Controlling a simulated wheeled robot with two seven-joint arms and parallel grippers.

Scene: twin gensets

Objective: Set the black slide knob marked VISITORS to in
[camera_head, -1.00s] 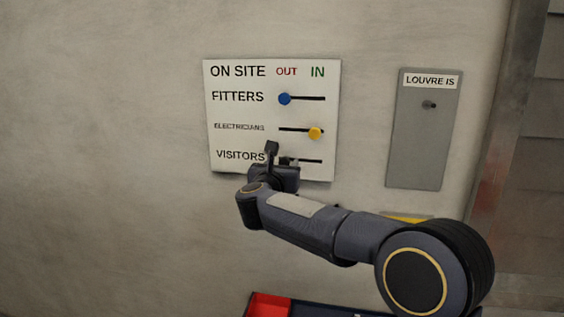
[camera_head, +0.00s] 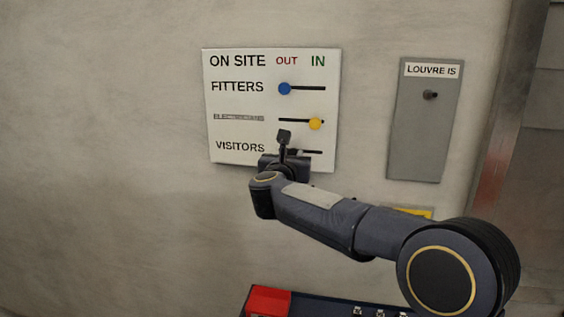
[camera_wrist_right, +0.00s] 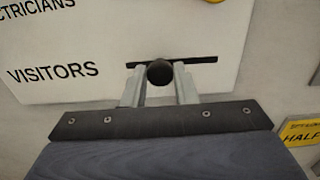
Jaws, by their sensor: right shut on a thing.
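The white ON SITE board (camera_head: 225,100) hangs on the wall, with OUT at left and IN at right above three slots. The black VISITORS knob (camera_wrist_right: 159,73) shows in the right wrist view, left of the middle of its slot (camera_wrist_right: 200,60). My right gripper (camera_head: 294,156) is at the VISITORS row and hides the knob in the head view. In the wrist view its two fingers stand on either side of the knob, shut on it. My left gripper is not in view.
On the board, the blue FITTERS knob (camera_head: 284,88) sits at the OUT end and the yellow ELECTRICIANS knob (camera_head: 315,123) near the IN end. A grey LOUVRE panel (camera_head: 420,130) is to the right. A red and dark blue box (camera_head: 270,300) is below.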

